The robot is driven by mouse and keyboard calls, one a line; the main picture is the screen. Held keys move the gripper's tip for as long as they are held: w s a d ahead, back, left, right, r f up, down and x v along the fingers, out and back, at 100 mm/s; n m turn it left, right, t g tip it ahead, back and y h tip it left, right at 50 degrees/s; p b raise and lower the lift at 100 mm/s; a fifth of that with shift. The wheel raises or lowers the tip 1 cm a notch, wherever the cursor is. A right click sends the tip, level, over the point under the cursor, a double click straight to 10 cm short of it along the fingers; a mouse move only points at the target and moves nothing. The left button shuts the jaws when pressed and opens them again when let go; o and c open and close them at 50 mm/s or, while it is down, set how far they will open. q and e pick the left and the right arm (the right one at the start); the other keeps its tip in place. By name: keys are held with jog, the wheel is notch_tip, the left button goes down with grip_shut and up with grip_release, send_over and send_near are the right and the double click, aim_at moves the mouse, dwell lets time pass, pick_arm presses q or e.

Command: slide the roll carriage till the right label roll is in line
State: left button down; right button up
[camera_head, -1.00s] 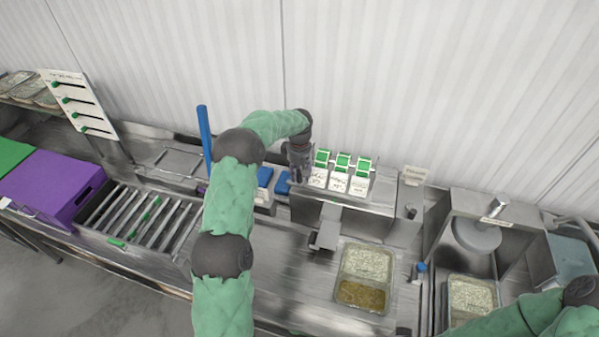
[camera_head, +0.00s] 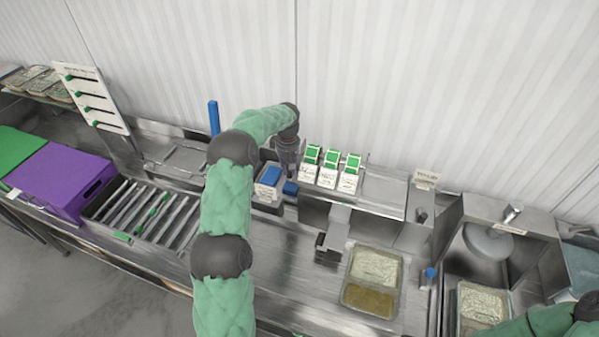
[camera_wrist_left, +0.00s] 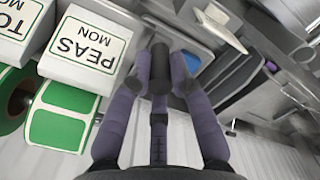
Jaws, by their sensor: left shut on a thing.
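The roll carriage bears three green-and-white label rolls in a row on a steel shelf (camera_head: 385,192): a left roll (camera_head: 312,154), a middle roll (camera_head: 331,159) and a right roll (camera_head: 353,163). White label blocks stand in front of them. My left gripper (camera_head: 287,168) is at the carriage's left end. In the left wrist view the gripper (camera_wrist_left: 160,68) is shut on a dark upright handle (camera_wrist_left: 160,75), beside an upside-down "PEAS MON" block (camera_wrist_left: 85,48). The right roll stands roughly behind a steel dispenser (camera_head: 334,238); exact alignment is unclear. My right gripper is out of view.
A tray of rice and brown food (camera_head: 345,290) sits right of the dispenser. Blue-topped boxes (camera_head: 270,178) stand close left of my left gripper. A small sign (camera_head: 426,180) stands right of the shelf, whose right part is bare.

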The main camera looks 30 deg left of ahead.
pick_arm(q)
jog(key=shift+a+r, duration=0.1)
jog(key=shift+a, duration=0.05)
jog(key=c, duration=1.3)
grip_release()
jog(key=shift+a, duration=0.1)
jog(key=shift+o, duration=0.9)
jog(key=shift+s+a, duration=0.1)
jog(key=shift+a, duration=0.05)
notch_tip(320, 180, up, 12)
